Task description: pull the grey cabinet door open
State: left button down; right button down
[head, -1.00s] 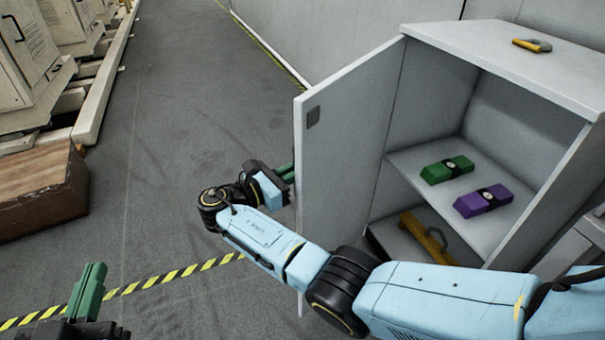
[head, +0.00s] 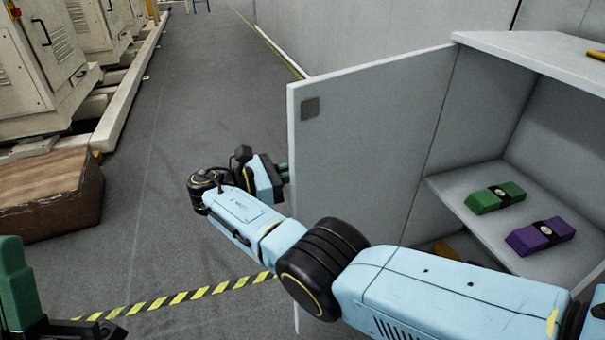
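The grey cabinet door (head: 370,150) stands wide open, its inner face with a small dark plate turned to me. The grey cabinet (head: 510,105) is at the right, its inside open to view. My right arm reaches across in front of the door. My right gripper (head: 284,172) is at the door's free edge, its green fingertips partly hidden behind it. I cannot tell whether they touch the door or how far apart they are. My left gripper (head: 16,285) is at the lower left, away from the door and partly cut off; its finger opening is unclear.
A shelf in the cabinet holds a green block (head: 496,197) and a purple block (head: 540,236). A yellow item (head: 597,55) lies on top. A brown box (head: 50,195) and beige machines (head: 40,70) stand at the left. The grey floor between (head: 160,190) is clear.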

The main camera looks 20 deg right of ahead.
jog(key=shift+w+d, duration=0.1)
jog(key=shift+w, duration=0.1)
dwell(0.4)
jog(key=c, duration=1.9)
grip_release()
